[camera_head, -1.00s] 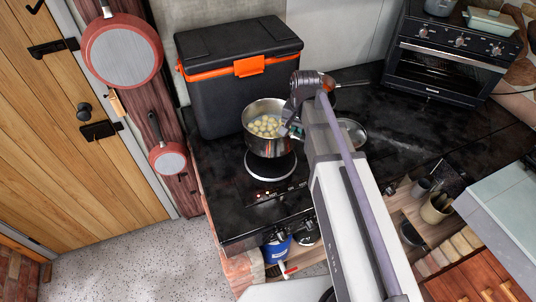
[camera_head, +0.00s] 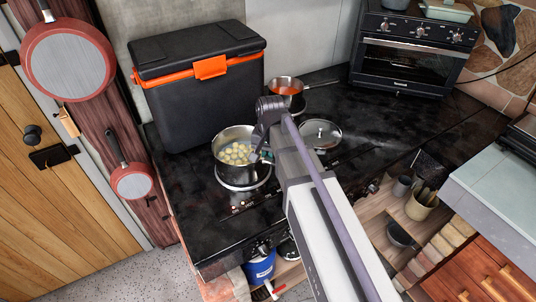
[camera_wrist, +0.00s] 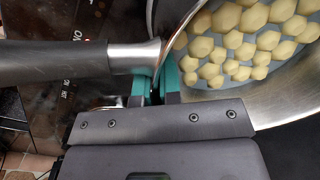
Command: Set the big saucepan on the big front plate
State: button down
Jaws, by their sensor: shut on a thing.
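The big saucepan (camera_head: 229,171) is a steel pot filled with pale round potatoes, and it is upright. It is over the big front plate (camera_head: 244,192), whose pale rim shows below and to the right of the pan. I cannot tell whether the pan's base touches the plate.
A small saucepan (camera_head: 285,87) with red contents stands behind at the back of the black counter (camera_head: 385,130). A glass lid (camera_head: 321,133) lies to the right of my gripper. A black cooler box (camera_head: 205,110) with orange trim stands close behind the big saucepan. An oven (camera_head: 410,55) stands at the back right.

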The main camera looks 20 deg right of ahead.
jog(key=shift+f, duration=0.1)
jog(key=c, duration=1.3)
grip_release()
